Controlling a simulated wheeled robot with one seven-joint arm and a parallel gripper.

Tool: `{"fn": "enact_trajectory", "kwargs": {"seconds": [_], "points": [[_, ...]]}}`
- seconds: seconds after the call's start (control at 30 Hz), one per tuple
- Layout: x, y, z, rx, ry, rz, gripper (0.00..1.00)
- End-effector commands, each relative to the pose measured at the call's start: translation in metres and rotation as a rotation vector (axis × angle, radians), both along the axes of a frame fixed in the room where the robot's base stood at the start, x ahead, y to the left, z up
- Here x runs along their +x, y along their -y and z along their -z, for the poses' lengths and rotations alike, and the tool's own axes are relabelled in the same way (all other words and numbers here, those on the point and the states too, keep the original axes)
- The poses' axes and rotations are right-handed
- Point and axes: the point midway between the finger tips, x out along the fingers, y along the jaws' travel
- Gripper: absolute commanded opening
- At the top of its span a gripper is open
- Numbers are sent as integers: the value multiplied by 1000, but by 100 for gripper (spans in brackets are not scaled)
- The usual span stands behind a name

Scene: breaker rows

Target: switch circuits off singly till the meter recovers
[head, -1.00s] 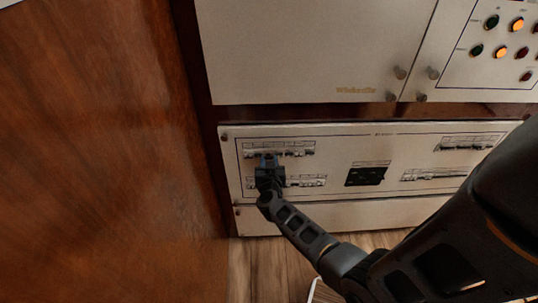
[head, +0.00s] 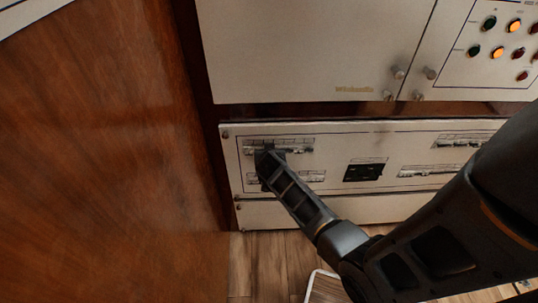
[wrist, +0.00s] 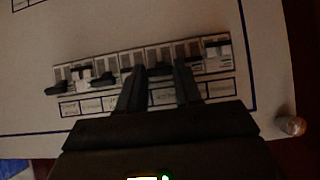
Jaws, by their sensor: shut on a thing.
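The breaker panel (head: 340,146) is a pale board with rows of breakers. My gripper (head: 264,152) is at the upper left breaker row (head: 298,143), covering part of it. In the wrist view its two fingers (wrist: 159,75) straddle the middle-right of a breaker row (wrist: 75,73), shut on a breaker (wrist: 158,58) between them. Dark levers show at the row's left end, sitting at differing heights. The lower left row (head: 312,177) is partly hidden by my arm. A black square unit (head: 364,172), possibly the meter, sits mid-panel; no reading is legible.
Two rows (head: 428,170) are at the panel's right, partly behind my arm. A cabinet door (head: 310,45) and a panel of lamps (head: 500,48), some lit orange, are above. A brown wooden surface (head: 100,150) closes off the left.

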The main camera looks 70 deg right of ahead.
Motion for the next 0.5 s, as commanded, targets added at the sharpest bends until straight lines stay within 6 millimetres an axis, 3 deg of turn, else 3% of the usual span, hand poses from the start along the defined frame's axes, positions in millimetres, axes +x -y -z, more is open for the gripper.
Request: {"fn": "enact_trajectory", "kwargs": {"seconds": [0.5], "points": [[2, 3, -5, 74, -30, -1, 4]]}}
